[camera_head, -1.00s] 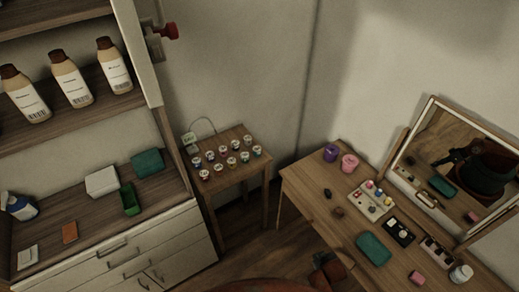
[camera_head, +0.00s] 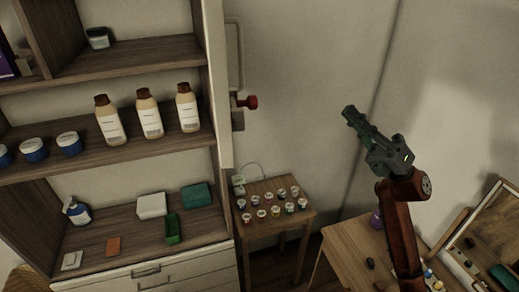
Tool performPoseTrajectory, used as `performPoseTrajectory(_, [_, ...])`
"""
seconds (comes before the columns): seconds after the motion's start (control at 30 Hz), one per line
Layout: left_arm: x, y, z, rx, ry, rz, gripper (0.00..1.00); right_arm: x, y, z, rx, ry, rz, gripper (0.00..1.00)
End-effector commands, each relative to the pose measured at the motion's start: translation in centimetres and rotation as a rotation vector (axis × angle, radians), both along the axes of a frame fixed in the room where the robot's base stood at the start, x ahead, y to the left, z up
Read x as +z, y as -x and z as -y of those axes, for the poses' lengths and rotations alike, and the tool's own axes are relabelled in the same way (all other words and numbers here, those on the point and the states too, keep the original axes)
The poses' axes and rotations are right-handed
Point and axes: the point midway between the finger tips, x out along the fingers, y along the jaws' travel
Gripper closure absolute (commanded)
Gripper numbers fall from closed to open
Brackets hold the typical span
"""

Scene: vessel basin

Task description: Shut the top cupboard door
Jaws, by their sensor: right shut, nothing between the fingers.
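The cupboard (camera_head: 120,185) stands at the left with its shelves exposed. Its top door (camera_head: 215,75) is open and shows nearly edge-on, swung out at the cupboard's right side. A long bar handle (camera_head: 239,55) is on the door's right-hand face. My right gripper (camera_head: 349,113) is raised at the right of the door, well apart from the handle. It is shut and empty, and its fingers point up and left. My left gripper is not in view.
A red knob on a grey fitting (camera_head: 250,102) sticks out just below the handle. Bottles (camera_head: 148,115) stand on the middle shelf. A small table (camera_head: 252,228) with several little pots stands behind. A mirror (camera_head: 490,240) and desk (camera_head: 345,250) are at the right.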

Motion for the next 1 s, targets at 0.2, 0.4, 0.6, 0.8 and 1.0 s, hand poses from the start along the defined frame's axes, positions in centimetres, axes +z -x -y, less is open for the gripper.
performPoseTrajectory(0.2, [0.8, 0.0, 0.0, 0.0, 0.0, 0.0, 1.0, 7.4, 14.3, -6.4, 0.086, 0.439, 0.575, 1.0])
performPoseTrajectory(0.4, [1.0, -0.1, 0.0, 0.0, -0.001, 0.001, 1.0, 7.3, 19.3, -7.7, 0.098, 0.668, 0.816, 1.0])
performPoseTrajectory(0.6, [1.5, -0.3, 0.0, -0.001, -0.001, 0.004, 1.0, 7.1, 20.4, -8.8, 0.101, 0.719, 0.864, 1.0])
performPoseTrajectory(0.8, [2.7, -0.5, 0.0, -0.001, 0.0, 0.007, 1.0, 7.2, 21.1, -12.2, 0.104, 0.716, 0.863, 1.0])
performPoseTrajectory(1.0, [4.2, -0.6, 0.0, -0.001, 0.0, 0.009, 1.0, 7.3, 22.0, -16.3, 0.105, 0.714, 0.863, 1.0])
